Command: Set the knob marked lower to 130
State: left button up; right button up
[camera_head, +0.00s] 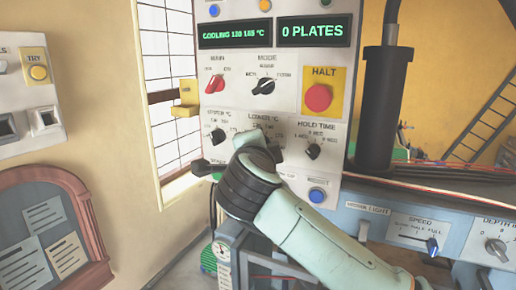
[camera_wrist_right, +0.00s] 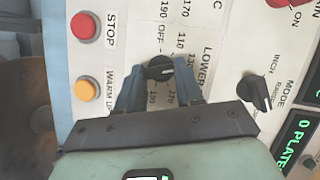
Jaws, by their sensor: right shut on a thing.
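The black knob (camera_wrist_right: 159,68) under the word LOWER sits on the pale panel in the right wrist view, with numbers printed around it. My right gripper (camera_wrist_right: 160,88) is shut on this knob, one finger on each side. I cannot tell which number its pointer meets. In the head view my right gripper (camera_head: 262,145) reaches the LOWER °C dial from below and hides most of it. The green display (camera_head: 235,33) shows COOLING and two small numbers that are hard to read. My left gripper is not in view.
The UPPER °C knob (camera_head: 217,137) is close on the left, the HOLD TIME knob (camera_head: 313,151) on the right. Above are the red MAIN knob (camera_head: 215,84), the MODE knob (camera_head: 263,87) and the red HALT button (camera_head: 318,97). A STOP button (camera_wrist_right: 84,26) is also near.

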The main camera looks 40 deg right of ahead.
dwell(0.4)
jog(key=o, duration=1)
jog(key=shift+o, duration=0.2)
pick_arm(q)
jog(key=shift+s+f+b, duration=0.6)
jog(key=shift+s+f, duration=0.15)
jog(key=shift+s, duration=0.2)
pick_arm(e)
jog(key=v, duration=1.3)
jog(key=shift+a, duration=0.2)
